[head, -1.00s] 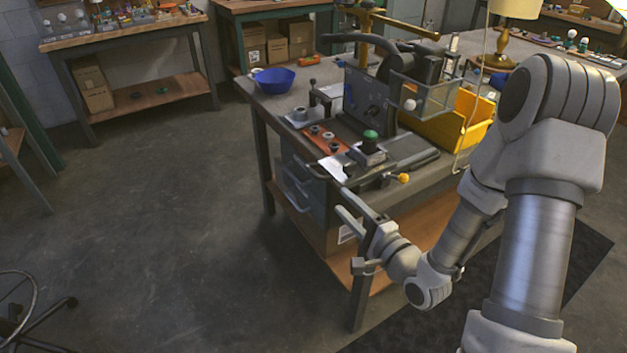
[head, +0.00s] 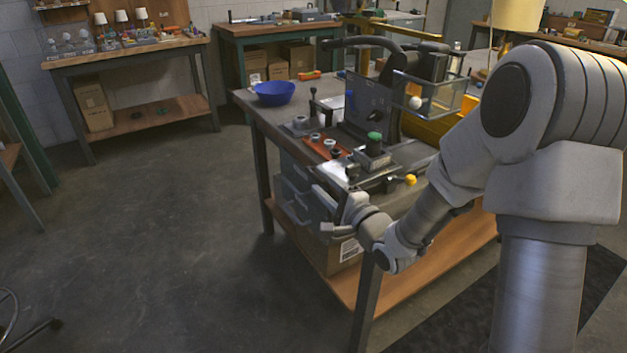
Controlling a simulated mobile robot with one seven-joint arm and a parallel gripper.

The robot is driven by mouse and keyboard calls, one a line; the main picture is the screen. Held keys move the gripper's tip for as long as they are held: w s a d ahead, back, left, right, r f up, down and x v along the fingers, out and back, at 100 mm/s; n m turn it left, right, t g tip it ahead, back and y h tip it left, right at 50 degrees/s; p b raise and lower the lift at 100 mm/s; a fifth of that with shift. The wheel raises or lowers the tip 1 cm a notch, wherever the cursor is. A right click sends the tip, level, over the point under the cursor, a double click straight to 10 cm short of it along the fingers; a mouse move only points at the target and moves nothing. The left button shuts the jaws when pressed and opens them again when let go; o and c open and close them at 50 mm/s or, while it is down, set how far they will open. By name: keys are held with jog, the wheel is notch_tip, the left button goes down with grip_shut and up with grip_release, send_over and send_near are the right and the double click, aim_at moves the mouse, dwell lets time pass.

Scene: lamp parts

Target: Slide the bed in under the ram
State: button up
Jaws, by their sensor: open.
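A dark press-like machine (head: 366,107) stands on the grey workbench. In front of it are a low orange-red plate (head: 321,146) with several small round parts and a dark block (head: 373,160) topped by a green knob (head: 375,137). A lever with a yellow ball (head: 410,180) sticks out to the right beside the block. Which part is the sliding bed, and where the ram's lower end is, I cannot tell at this size. My gripper (head: 334,192) is open and empty, at the bench's front edge, nearer than the block and plate. Contact with the bench cannot be told.
A blue bowl (head: 274,93) sits at the bench's back left. A clear bin with a white ball (head: 415,103) and a yellow bin (head: 430,126) are right of the machine. Drawers (head: 296,195) and a carton are under the bench.

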jog(key=shift+x, duration=1.85)
grip_shut()
